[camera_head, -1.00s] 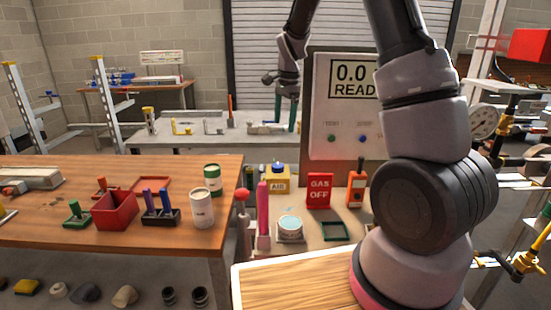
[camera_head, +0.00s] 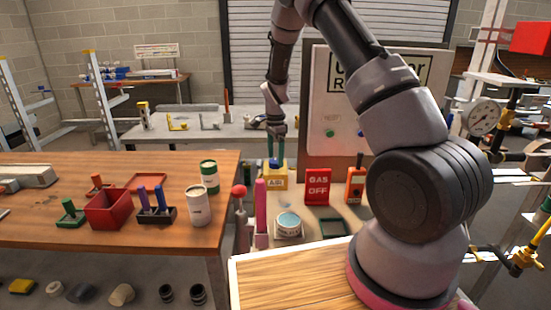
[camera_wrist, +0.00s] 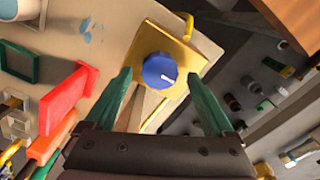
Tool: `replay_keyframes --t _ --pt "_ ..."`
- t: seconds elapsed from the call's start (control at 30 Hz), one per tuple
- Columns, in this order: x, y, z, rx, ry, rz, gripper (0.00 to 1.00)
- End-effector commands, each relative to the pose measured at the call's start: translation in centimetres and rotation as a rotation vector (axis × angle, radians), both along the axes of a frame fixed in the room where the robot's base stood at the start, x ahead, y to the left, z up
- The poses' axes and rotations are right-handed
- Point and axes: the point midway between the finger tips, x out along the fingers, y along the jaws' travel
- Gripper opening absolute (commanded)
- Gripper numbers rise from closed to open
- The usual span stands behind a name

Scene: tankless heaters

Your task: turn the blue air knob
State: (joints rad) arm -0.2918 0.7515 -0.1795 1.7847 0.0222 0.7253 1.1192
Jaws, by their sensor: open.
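The blue air knob (camera_wrist: 160,70) is round with a white pointer mark, on top of a yellow box marked AIR (camera_head: 274,181). In the wrist view the knob sits centred between the green fingers of my gripper (camera_wrist: 157,76), with gaps on both sides. The pointer mark points to the right in that view. In the head view my gripper (camera_head: 276,150) points down just above the yellow box, and the knob (camera_head: 277,163) shows between the fingertips. The fingers are apart and hold nothing. I cannot tell how far the tips reach down beside the knob.
A red GAS OFF sign (camera_head: 317,187) and an orange device (camera_head: 355,184) stand right of the box. A pink post (camera_head: 261,208) and a round tin (camera_head: 288,224) are in front. A display panel (camera_head: 317,110) rises behind, partly hidden by my arm.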

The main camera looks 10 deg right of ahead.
Motion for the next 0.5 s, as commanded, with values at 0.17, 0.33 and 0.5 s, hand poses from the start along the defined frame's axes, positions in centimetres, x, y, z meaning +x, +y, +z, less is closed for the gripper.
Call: replay_keyframes --t 0.17,0.33,0.5 --pt "0.0 -0.01 -0.99 0.0 0.0 0.0 0.89" --pt "0.0 0.0 -1.05 0.0 -0.001 0.0 0.89" --pt "0.0 0.0 -1.04 0.0 -0.001 0.0 0.54"
